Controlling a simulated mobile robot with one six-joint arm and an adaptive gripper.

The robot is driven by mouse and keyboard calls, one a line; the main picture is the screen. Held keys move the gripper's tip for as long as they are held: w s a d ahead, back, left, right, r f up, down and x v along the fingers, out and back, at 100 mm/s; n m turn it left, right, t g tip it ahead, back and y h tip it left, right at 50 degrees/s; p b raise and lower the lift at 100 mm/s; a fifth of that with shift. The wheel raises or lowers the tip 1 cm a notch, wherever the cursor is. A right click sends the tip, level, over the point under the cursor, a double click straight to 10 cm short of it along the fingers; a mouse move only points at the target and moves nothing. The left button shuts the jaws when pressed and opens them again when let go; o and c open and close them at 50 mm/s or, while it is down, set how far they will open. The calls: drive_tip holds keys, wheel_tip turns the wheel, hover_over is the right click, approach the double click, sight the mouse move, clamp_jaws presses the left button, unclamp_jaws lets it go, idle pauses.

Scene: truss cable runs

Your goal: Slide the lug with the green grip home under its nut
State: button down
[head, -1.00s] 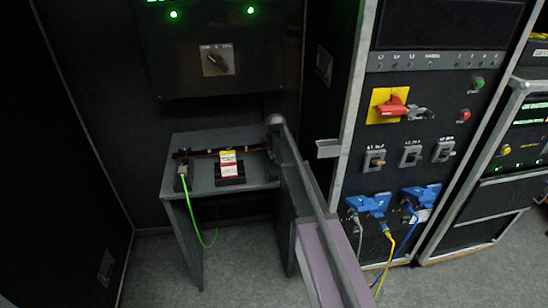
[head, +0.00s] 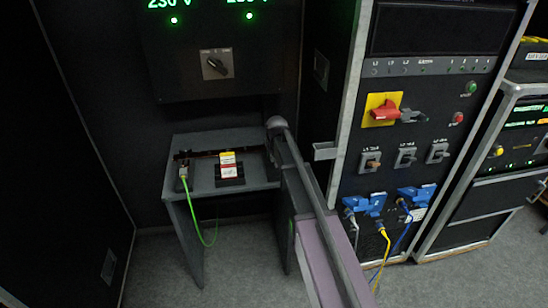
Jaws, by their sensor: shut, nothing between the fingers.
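A green cable (head: 199,226) hangs in a loop from a small grey and dark fitting (head: 183,172) at the left end of the grey bench (head: 204,182). The lug, its green grip and the nut are too small to tell apart there. A dark copper-brown bar (head: 202,153) runs along the back of the bench. My arm reaches in from the bottom right, up to a rounded joint at the bench's right side. My gripper is not seen; it is out of view or hidden behind the arm.
A black block with a yellow, white and red label (head: 229,168) sits mid-bench. A panel with a rotary switch (head: 216,65) is above. At right stands a rack with a red handle (head: 384,111) and blue connectors (head: 364,205). Floor left of the bench is clear.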

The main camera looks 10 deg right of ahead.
drive_tip(key=p+v, duration=0.5)
drive_tip(key=v, duration=0.1)
drive_tip(key=shift+r+p, duration=0.3)
drive_tip(key=shift+p, duration=0.1)
idle(0.3)
drive_tip(key=s+g, duration=0.3)
drive_tip(key=s, duration=2.7)
drive_tip(key=shift+s+f, duration=0.25)
drive_tip(key=shift+f, duration=0.15)
drive_tip(key=shift+d, duration=0.1)
